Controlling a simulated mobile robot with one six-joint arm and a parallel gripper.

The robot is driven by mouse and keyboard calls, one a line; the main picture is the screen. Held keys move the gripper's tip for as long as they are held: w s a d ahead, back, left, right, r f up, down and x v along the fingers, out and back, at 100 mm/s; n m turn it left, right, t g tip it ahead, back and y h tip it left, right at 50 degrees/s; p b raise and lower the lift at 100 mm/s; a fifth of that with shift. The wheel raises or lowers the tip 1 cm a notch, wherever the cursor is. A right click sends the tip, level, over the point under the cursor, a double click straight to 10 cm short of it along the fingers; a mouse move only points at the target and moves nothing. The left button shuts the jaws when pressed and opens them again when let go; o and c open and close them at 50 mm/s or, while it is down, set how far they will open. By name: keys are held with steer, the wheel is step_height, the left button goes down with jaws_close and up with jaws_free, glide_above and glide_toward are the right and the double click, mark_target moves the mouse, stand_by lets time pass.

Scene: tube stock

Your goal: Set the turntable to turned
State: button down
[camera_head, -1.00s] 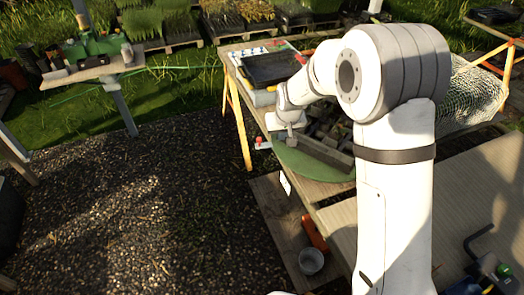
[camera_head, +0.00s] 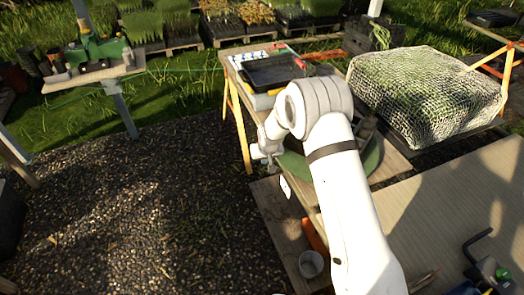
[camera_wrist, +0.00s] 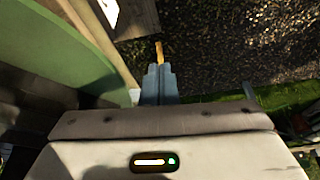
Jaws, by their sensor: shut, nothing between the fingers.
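The turntable is a green disc (camera_head: 372,158) on the wooden bench, largely hidden behind my arm in the head view. Part of a grey tray or crate (camera_head: 366,130) shows on it beside my arm. In the wrist view the disc's green rim (camera_wrist: 75,35) curves along the left side. My gripper (camera_head: 262,157) is at the bench's left edge, left of the disc. In the wrist view its fingers (camera_wrist: 160,72) are shut and empty, apart from the rim. I cannot tell how far the disc is turned.
A black tray (camera_head: 272,70) lies behind on the bench. A net-covered bed (camera_head: 430,95) stands to the right. Gravel ground (camera_head: 130,200) at left is open. An orange piece (camera_wrist: 159,52) shows beyond my fingertips.

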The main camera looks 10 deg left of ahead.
steer(key=shift+w+a+f+p, duration=0.15)
steer(key=shift+w+a+p, duration=0.3)
steer(key=shift+w, duration=0.5)
steer(key=shift+w+a+f+p, duration=0.2)
steer(key=shift+w+a, duration=0.3)
steer(key=shift+w, duration=0.45)
steer(key=shift+a, duration=0.1)
